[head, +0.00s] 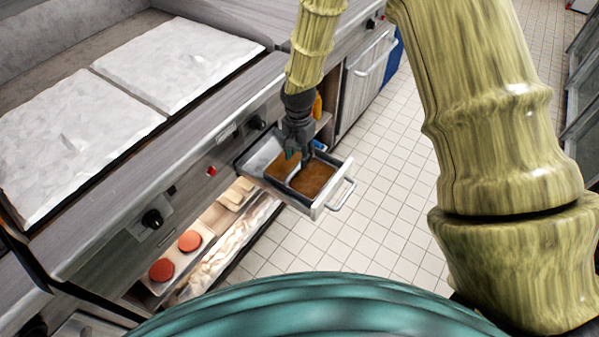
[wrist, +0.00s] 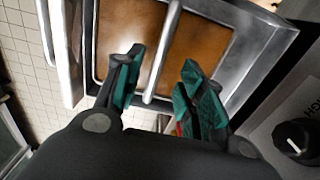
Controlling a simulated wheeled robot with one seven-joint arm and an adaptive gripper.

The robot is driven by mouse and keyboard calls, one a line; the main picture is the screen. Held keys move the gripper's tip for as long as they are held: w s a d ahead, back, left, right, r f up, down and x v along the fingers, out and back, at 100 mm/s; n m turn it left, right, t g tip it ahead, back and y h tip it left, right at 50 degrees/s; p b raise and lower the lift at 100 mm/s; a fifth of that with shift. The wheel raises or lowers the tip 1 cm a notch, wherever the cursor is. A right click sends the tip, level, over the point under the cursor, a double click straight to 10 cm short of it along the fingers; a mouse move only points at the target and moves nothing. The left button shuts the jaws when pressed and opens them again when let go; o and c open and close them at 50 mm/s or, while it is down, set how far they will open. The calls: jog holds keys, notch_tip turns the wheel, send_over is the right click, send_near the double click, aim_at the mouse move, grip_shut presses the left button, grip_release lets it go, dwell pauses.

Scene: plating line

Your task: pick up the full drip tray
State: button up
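The drip tray (head: 325,205) is a rectangular metal tray holding brown liquid, sticking out from the front of the griddle unit, with a loop handle on its outer end. A metal bar (wrist: 168,40) runs across the tray. My gripper (head: 298,158) points down over the tray. In the wrist view, my gripper (wrist: 160,72) is open, its two teal-padded fingers apart on either side of the bar. I cannot tell whether either finger touches it. The brown liquid (wrist: 195,40) shows on both sides of the bar. My gripper hides part of the tray in the head view.
The griddle unit has two pale flat slabs (head: 175,65) on top and knobs (head: 152,218) along its front. A shelf below holds red patties (head: 190,240) and other food. The tiled floor (head: 385,160) right of the tray is clear.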

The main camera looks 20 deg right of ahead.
jog(key=shift+d+f+p, duration=0.15)
jog(key=shift+f+p, duration=0.4)
jog(key=shift+f, duration=2.5)
grip_shut()
